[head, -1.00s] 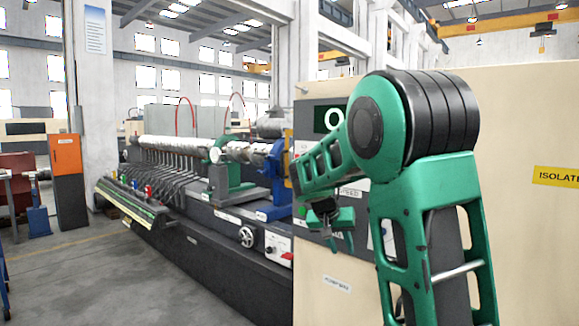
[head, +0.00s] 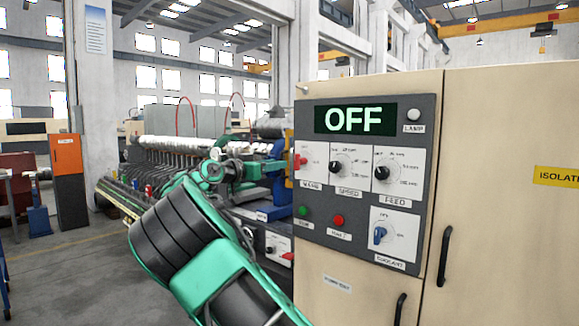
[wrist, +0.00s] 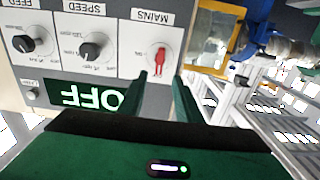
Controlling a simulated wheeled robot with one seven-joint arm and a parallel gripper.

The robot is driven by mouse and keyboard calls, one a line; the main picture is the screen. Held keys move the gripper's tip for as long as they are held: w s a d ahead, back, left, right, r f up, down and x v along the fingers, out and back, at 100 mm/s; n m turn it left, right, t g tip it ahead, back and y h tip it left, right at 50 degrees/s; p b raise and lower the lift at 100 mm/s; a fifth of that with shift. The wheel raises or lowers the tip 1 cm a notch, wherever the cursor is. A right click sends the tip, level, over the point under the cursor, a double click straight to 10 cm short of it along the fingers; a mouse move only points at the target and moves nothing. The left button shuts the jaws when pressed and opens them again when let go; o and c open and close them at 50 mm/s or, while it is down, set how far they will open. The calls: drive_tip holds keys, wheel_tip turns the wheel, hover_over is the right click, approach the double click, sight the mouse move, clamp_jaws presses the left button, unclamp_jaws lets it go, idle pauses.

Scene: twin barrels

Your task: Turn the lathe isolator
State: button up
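The control panel (head: 366,190) on the beige cabinet carries a red-handled switch (head: 300,161) labelled MAINS. It also shows in the wrist view as a red handle (wrist: 160,60), upright in that inverted picture. The panel's display (head: 354,119) reads OFF. My gripper (head: 272,168) is left of the panel, its fingers pointing towards the red switch. In the wrist view my gripper (wrist: 160,80) is open, with the red handle just beyond and between its two fingertips. I see no contact with it.
Beside the red switch are the speed knob (head: 340,167) and feed knob (head: 381,172). A green button (head: 303,211), a red button (head: 338,220) and a blue knob (head: 379,235) are lower. A yellow sign (head: 557,176) is on the cabinet's right. The lathe stands behind my arm.

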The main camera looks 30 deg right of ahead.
sight(295, 161)
drive_tip(key=x, duration=1)
drive_tip(key=shift+f, duration=0.1)
